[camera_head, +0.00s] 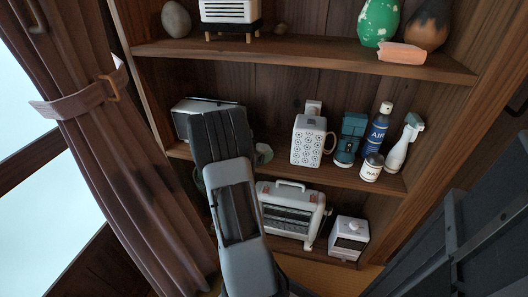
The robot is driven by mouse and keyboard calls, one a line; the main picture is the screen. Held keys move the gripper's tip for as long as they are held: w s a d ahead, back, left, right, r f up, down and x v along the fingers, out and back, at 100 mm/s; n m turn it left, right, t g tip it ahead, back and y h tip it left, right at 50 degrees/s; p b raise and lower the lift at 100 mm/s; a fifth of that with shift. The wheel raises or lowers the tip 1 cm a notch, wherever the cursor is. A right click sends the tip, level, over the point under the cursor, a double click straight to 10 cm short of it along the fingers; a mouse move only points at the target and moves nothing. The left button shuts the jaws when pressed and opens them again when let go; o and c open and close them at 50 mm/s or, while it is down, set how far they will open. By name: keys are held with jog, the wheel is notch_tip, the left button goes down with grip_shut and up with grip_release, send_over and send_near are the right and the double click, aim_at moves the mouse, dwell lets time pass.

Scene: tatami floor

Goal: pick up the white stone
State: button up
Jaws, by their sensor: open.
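The upper shelf (300,52) also holds a white slatted box (230,11), a green vase (379,22) and a pink block (401,53). The middle shelf holds a patterned mug (308,141) and several bottles. A brown curtain (90,110) hangs at left.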

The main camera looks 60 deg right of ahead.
jog(key=shift+s+d+f, duration=0.1)
jog(key=shift+s+d, duration=0.05)
jog(key=shift+d, duration=0.2)
jog(key=c, duration=1)
jog(key=shift+o, duration=0.2)
jog(key=shift+b, duration=0.85)
